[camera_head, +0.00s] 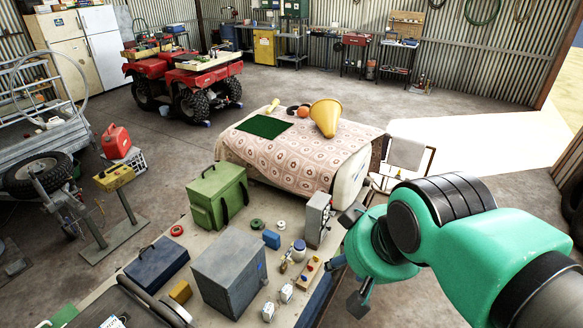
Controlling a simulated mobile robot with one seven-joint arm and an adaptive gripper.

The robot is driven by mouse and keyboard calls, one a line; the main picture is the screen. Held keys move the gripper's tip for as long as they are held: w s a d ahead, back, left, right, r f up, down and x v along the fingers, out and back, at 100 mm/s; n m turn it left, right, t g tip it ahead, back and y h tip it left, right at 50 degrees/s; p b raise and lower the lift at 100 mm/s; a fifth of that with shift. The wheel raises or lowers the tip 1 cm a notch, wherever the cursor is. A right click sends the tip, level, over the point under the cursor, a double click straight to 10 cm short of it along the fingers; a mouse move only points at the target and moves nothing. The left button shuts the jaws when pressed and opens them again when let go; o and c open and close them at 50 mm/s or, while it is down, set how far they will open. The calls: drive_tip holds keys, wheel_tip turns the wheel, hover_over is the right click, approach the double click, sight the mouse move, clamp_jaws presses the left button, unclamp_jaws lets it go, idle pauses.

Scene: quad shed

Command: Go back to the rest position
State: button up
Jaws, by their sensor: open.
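My gripper (346,264) is at the end of my green and black arm, right of centre. It hangs beside the right edge of the near workbench (212,222), with its dark fingers spread apart. Nothing shows between them. My own arm hides part of the gripper and the floor behind it. A grey upright device (317,217) stands on the bench close to the left of the gripper.
The bench carries a green box (217,194), a grey metal box (230,270), a dark blue case (157,264) and small items. Behind it stands a cloth-covered table (290,160) with a yellow funnel (325,117). A folding chair (405,155) is right of it. Floor beyond is open.

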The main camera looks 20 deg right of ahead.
wheel_tip(320, 180, down, 15)
drive_tip(key=b, duration=1.4)
drive_tip(key=shift+r, duration=0.2)
